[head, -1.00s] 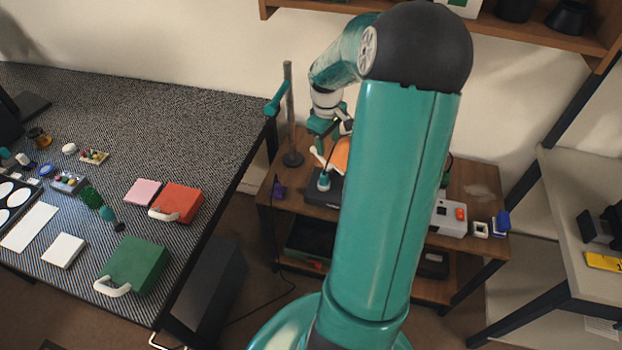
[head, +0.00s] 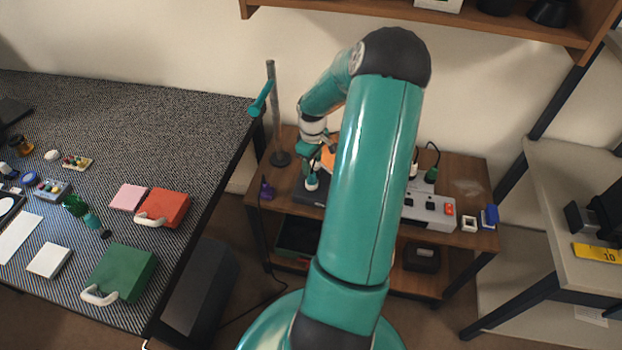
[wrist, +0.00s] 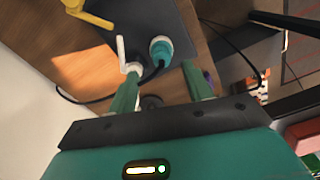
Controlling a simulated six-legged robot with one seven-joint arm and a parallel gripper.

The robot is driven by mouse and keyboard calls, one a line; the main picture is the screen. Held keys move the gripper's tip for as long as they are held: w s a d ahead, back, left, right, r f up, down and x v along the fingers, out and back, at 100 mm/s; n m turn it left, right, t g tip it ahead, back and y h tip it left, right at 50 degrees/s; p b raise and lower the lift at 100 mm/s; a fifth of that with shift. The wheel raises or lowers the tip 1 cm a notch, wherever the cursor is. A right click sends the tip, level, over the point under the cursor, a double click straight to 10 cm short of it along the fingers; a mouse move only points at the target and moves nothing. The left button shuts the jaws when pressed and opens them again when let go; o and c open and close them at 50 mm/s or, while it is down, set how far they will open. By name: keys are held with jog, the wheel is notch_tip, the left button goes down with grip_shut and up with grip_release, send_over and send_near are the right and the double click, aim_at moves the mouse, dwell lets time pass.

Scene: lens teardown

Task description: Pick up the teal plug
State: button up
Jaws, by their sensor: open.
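The teal plug (head: 312,182) has a pale band and stands on a dark flat plate (head: 303,195) on the wooden side table. In the wrist view the plug (wrist: 160,50) is round and teal with a white ring, and a dark cable runs from it. My gripper (head: 316,162) is just above the plug in the head view. In the wrist view my gripper (wrist: 161,72) is open, with the plug in line with the gap between its fingers. Nothing is held. My arm hides part of the table.
A grey stand (head: 273,110) with a teal clamp rises left of my gripper. A power strip (head: 428,208) with a green plug (head: 431,174) lies right of my arm. A purple object (head: 267,188) sits at the table's left edge. A yellow piece (wrist: 88,14) shows in the wrist view.

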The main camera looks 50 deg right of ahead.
aim_at(312, 173)
notch_tip(312, 173, down, 6)
jog(key=shift+a+r, duration=0.1)
dwell(0.4)
grip_shut()
